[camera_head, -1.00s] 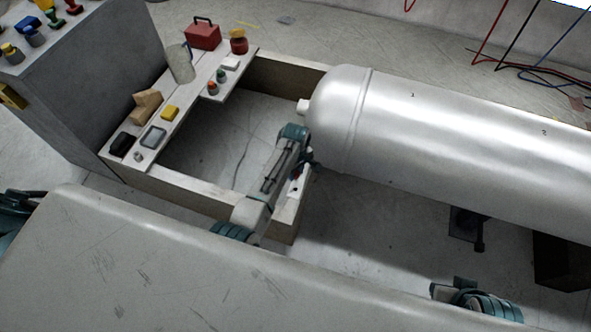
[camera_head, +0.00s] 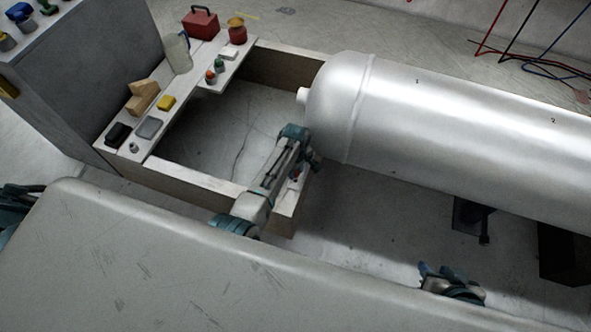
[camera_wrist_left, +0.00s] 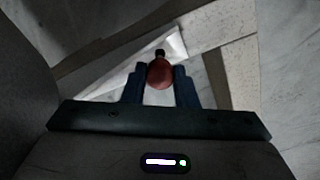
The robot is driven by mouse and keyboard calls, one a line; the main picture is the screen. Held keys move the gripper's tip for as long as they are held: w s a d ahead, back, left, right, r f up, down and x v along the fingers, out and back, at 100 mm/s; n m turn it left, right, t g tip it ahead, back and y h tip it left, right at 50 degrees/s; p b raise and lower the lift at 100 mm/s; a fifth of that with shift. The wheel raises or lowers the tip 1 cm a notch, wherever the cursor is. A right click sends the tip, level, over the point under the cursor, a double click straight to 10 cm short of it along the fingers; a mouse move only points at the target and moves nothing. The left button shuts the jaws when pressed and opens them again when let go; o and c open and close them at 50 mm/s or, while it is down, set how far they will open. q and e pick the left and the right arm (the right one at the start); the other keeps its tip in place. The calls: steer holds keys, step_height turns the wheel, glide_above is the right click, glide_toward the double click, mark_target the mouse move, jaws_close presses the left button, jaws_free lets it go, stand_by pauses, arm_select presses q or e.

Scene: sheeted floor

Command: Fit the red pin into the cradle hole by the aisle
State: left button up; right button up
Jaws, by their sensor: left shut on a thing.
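The red pin (camera_wrist_left: 160,74) sits between the blue fingers of my left gripper (camera_wrist_left: 160,85) in the left wrist view, its dark tip pointing away from me. That gripper is shut on it, over a pale patch beside a beam of the wooden frame (camera_wrist_left: 120,42). In the head view, my left gripper (camera_head: 297,173) is small and partly hidden by its arm, near the frame's right end (camera_head: 286,214). I cannot make out the cradle hole. Part of my right arm's end (camera_head: 432,276) shows at the lower right; its jaws are not clear.
A large silver tank (camera_head: 450,125) lies just right of my left arm. A shelf board (camera_head: 168,118) on the frame holds a red box (camera_head: 200,22), a jug (camera_head: 178,52), wooden blocks (camera_head: 141,97) and small items. A grey cabinet (camera_head: 95,75) stands left. A pale surface (camera_head: 150,260) fills the foreground.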

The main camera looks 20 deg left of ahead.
arm_select(q)
steer(key=shift+f, duration=0.4)
steer(key=shift+p, duration=0.3)
stand_by(0.6)
steer(key=shift+f+b, duration=1)
steer(key=shift+f, duration=0.45)
steer(key=o, duration=1.1)
steer(key=shift+d, duration=0.15)
